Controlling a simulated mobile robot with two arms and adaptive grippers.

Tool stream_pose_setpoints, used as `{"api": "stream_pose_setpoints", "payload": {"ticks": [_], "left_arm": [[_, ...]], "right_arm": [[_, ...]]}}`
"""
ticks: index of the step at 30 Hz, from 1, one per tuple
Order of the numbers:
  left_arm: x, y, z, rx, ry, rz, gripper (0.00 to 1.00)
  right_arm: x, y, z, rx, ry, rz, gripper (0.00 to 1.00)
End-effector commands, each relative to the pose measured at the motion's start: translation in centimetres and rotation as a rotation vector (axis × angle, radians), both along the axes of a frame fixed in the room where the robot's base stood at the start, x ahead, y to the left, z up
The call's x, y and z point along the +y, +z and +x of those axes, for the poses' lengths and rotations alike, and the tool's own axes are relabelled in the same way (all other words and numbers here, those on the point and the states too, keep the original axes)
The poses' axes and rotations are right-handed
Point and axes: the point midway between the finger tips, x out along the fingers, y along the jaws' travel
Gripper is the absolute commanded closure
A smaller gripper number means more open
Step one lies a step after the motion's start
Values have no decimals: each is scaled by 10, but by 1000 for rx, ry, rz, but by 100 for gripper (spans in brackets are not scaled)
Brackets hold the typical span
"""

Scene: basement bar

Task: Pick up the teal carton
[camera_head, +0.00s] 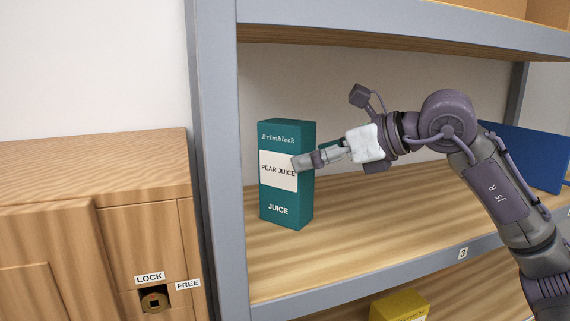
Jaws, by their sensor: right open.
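The teal carton (287,208) stands upright on a wooden shelf near its left end, with a white label reading PEAR JUICE. My right gripper (305,160) reaches in from the right at the carton's upper half. One finger overlaps the carton's right side and the edge of its label in the view. The gripper is open, and the far finger is partly hidden. I cannot tell whether the finger touches the carton. My left gripper is not in view.
The shelf (350,258) has a grey metal frame with an upright (215,150) just left of the carton. A blue object (528,155) stands at the right. A yellow box (400,305) is below. A wooden cabinet (100,200) with a lock is at the left. Another shelf board is above.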

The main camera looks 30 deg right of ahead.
Motion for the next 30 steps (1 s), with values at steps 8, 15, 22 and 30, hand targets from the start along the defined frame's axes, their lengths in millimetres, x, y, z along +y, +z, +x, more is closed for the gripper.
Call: {"api": "stream_pose_setpoints", "payload": {"ticks": [8, 15, 22, 30], "left_arm": [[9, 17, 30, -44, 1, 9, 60], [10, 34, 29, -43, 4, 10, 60], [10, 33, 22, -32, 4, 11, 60], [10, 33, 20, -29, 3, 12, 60]], "right_arm": [[10, -6, 20, 3, 3, 1, 10], [22, -19, 48, 2, 2, 1, 10], [23, -24, 52, -1, 1, 0, 10], [23, -24, 52, 0, 0, -1, 45]]}}
